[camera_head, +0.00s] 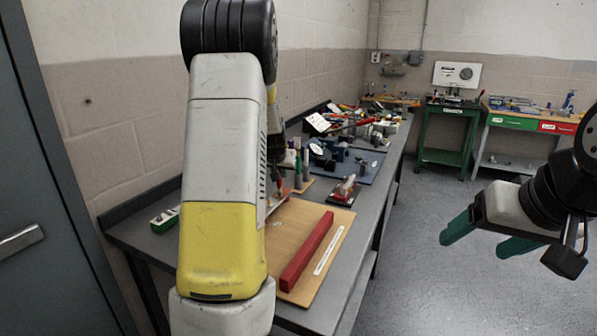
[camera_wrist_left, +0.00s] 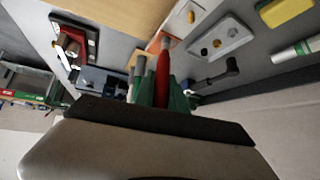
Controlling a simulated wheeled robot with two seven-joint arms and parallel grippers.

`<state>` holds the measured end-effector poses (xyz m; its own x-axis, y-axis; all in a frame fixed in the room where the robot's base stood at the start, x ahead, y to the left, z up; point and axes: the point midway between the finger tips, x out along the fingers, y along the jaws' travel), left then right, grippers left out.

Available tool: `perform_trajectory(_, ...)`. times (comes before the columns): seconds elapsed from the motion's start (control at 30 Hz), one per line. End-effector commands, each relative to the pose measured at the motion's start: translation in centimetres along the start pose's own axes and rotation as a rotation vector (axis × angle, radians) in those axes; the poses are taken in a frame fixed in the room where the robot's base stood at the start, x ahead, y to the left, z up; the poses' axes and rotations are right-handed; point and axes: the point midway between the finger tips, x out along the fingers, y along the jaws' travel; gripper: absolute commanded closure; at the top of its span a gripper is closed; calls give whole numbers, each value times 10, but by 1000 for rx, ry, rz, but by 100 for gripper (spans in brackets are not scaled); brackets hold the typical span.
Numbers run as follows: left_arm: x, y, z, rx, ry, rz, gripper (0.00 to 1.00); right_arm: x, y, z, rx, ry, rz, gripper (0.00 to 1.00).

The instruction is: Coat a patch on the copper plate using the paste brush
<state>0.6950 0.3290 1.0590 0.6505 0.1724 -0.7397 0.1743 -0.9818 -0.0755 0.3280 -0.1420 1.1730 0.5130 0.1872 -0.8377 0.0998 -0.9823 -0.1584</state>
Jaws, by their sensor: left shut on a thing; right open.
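My left gripper (camera_wrist_left: 163,92) has green fingers and is shut on a red-handled tool, which I take to be the paste brush (camera_wrist_left: 163,72). The tool's far end points towards the bench top. A small copper-orange area (camera_wrist_left: 156,43) shows at that end in the left wrist view. I cannot tell whether it is the copper plate or part of the tool, or whether they touch. In the head view my left arm hides most of this spot. My right gripper (camera_head: 486,232) is open and empty, out over the floor to the right of the bench.
A wooden board (camera_head: 309,227) on the grey bench bears a long red bar (camera_head: 308,252) and a white strip (camera_head: 328,250). A red-and-grey device (camera_head: 344,190) stands behind it. A grey plate with knobs (camera_wrist_left: 232,30) lies near the tool. Tools crowd the far bench.

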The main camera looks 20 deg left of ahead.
Motion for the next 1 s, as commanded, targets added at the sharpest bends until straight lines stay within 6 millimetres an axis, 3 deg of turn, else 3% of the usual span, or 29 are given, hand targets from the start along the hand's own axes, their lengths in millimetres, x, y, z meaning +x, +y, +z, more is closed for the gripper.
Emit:
perform_trajectory(0.5,11,6,-12,1,0,0,100,0,0,0,0,0,0,25)
perform_trajectory(1.0,0,0,0,0,-1,0,100,0,0,0,0,0,0,25)
